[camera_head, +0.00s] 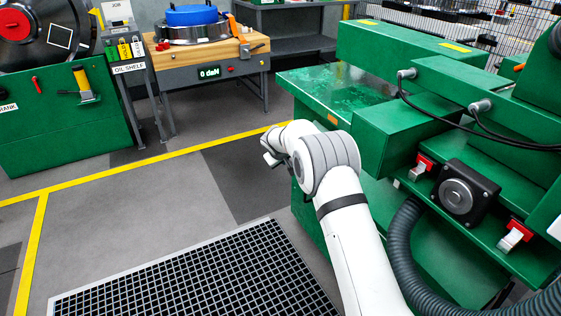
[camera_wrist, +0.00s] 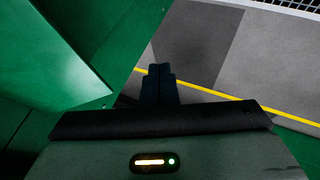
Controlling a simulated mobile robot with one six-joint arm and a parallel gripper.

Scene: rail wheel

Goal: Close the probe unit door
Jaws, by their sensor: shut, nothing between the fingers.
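The green machine (camera_head: 325,88) with the probe unit stands at the right of the head view. Which of its panels is the probe unit door I cannot tell for sure. My gripper (camera_wrist: 159,84) is shut and empty in the wrist view, with its dark fingers together. Green machine panels (camera_wrist: 75,55) fill the left of that view, beside the fingers. Contact between them is not clear. In the head view my white arm reaches up along the machine's left side, and its wrist hides most of my gripper and part of the machine.
A black round unit (camera_head: 456,194) sits between red and white latches (camera_head: 420,167) on the machine. A dark hose (camera_head: 400,245) hangs below. A floor grating (camera_head: 200,280) and a yellow line (camera_head: 130,173) lie left. A wooden-topped bench (camera_head: 205,62) stands behind; the grey floor between is clear.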

